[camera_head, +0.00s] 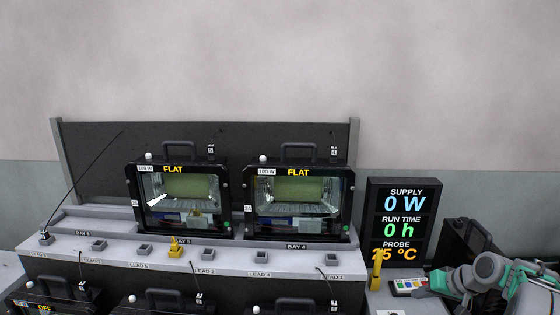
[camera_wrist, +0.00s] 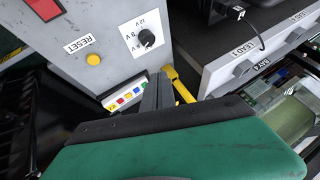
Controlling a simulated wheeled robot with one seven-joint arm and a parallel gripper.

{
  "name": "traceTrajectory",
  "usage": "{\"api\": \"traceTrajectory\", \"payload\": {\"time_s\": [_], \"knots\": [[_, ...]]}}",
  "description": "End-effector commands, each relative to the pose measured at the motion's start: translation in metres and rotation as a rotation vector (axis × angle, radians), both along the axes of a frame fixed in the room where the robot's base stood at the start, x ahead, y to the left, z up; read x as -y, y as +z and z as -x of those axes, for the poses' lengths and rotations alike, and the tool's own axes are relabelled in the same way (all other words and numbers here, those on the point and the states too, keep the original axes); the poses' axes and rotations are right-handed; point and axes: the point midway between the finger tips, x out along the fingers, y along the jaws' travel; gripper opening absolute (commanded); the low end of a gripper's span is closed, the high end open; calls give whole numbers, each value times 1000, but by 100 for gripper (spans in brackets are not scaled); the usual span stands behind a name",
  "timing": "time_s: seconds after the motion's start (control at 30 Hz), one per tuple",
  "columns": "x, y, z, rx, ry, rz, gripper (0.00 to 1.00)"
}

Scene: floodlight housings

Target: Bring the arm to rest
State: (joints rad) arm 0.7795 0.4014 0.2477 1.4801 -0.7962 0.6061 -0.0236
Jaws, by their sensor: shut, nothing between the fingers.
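My gripper (camera_wrist: 158,93) shows in the wrist view, its dark fingers shut and empty beyond the green and black hand. The fingers point toward a grey panel with a black dial (camera_wrist: 146,38) and a yellow button (camera_wrist: 93,59). A yellow upright piece (camera_wrist: 180,86) lies just beyond the fingertips; I cannot tell whether they touch. In the head view my grey and green arm (camera_head: 489,268) is folded low at the right, beside the display, and the fingertips cannot be made out there.
Two floodlight housings (camera_head: 184,200) (camera_head: 298,204) marked FLAT stand on the grey bench (camera_head: 120,262). More housings stand in front. The space above is clear.

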Motion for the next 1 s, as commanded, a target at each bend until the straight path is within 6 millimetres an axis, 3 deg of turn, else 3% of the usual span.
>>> {"api": "traceTrajectory", "payload": {"time_s": [0.23, 0.37, 0.47, 0.6, 0.7, 0.8, 1.0], "knots": [[-74, 38, 14, -61, 45, 88, 0], [-124, 60, 40, -101, 66, 154, 0], [-171, 76, 78, -131, 84, 220, 0], [-223, 84, 156, -169, 98, 309, 0], [-238, 79, 200, -184, 94, 350, 0], [-242, 72, 226, -194, 90, 368, 0], [-243, 69, 233, -199, 84, 374, 0]]}}
